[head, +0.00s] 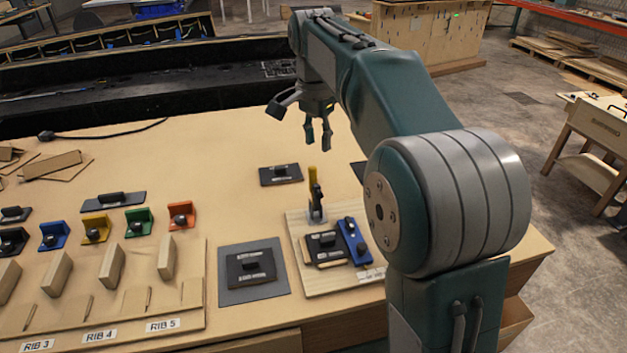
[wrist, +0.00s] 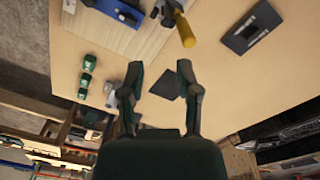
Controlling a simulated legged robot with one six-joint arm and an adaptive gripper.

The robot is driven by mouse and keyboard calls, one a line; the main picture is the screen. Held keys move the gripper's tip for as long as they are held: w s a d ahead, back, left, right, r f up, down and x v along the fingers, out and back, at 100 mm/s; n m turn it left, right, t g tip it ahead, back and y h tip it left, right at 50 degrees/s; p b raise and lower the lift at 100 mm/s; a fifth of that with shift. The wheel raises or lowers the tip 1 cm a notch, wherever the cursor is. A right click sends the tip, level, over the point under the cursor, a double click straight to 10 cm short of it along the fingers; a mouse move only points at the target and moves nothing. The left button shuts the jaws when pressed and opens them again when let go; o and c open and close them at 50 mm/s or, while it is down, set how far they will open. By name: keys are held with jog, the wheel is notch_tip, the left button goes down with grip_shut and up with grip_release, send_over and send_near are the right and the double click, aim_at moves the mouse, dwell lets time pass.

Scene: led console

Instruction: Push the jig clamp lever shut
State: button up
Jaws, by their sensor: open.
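The jig clamp has an upright lever with a yellow handle (head: 312,174). It stands at the back of a light wooden jig board (head: 292,222) near the table's right side. A black block (head: 326,246) and a blue part (head: 354,241) sit on the board in front of it. In the wrist view the yellow handle (wrist: 186,32) sticks out beyond the fingertips, near the top. My gripper (head: 318,146) is open and empty, above the table and apart from the lever. Its two spread fingers also show in the wrist view (wrist: 159,68).
A black plate with a handle (head: 281,174) lies left of the lever. A grey mat (head: 226,288) holding a black block lies left of the board. Coloured brackets and wooden ribs fill the left side. The table behind the lever is mostly bare.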

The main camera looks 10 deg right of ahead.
aim_at(313, 181)
jog(key=w+f+m, duration=0.1)
jog(key=w+f+g, duration=0.1)
jog(key=w, duration=0.1)
jog(key=w+f+m, duration=0.1)
jog(key=w, duration=0.1)
jog(key=shift+w+a+m, duration=0.2)
jog(key=shift+a+m, duration=0.1)
jog(key=shift+m+g, duration=0.3)
jog(key=f, duration=0.7)
jog(key=s+f, duration=0.1)
jog(key=f, duration=0.3)
jog(key=shift+d, duration=0.35)
